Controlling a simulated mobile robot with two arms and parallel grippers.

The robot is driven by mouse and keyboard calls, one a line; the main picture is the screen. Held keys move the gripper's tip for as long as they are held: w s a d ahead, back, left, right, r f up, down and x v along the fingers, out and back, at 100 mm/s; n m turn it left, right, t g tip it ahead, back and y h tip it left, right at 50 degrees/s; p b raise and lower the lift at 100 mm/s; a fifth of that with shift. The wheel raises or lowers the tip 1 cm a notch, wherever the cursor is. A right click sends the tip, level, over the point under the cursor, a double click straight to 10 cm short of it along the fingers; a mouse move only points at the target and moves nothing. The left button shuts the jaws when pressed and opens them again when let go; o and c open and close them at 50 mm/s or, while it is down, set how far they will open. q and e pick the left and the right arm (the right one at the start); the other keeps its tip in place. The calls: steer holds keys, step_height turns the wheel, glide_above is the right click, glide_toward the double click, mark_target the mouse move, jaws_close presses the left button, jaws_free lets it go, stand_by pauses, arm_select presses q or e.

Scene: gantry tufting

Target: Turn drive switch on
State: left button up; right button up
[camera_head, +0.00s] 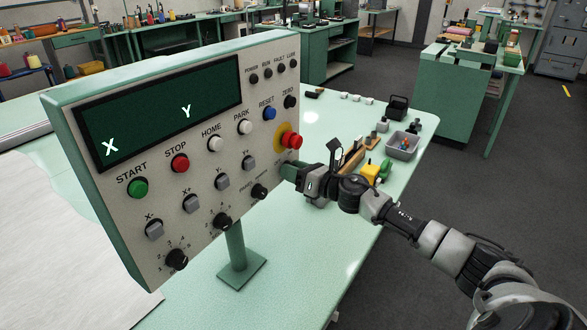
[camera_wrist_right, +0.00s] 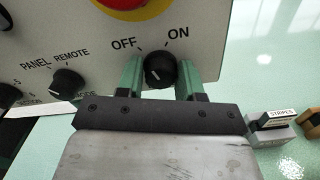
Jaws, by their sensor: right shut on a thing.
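The drive switch is a black rotary knob (camera_wrist_right: 160,69) marked OFF on the left and ON on the right, low on the control panel in the right wrist view. My right gripper (camera_wrist_right: 160,78) has one green finger on each side of this knob and is shut on it. I cannot tell for sure which mark the knob points to. In the head view my right gripper (camera_head: 291,173) reaches the panel's lower right edge from the right and hides the knob. My left gripper is not in view.
The control panel (camera_head: 215,150) stands on a post on the pale green table (camera_head: 330,240). A red emergency button (camera_head: 294,141) sits just above the gripper. A PANEL/REMOTE knob (camera_wrist_right: 68,82) is to its left. A grey bin (camera_head: 403,146) and a yellow tool (camera_head: 371,173) lie behind my arm.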

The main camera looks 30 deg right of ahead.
steer(key=m+p, duration=0.3)
steer(key=m, duration=0.7)
steer(key=shift+p, duration=0.4)
steer(key=shift+m, duration=0.5)
steer(key=o, duration=0.9)
steer(key=shift+s, duration=0.1)
steer(key=shift+b+v, duration=1.6)
steer(key=shift+v, duration=3.8)
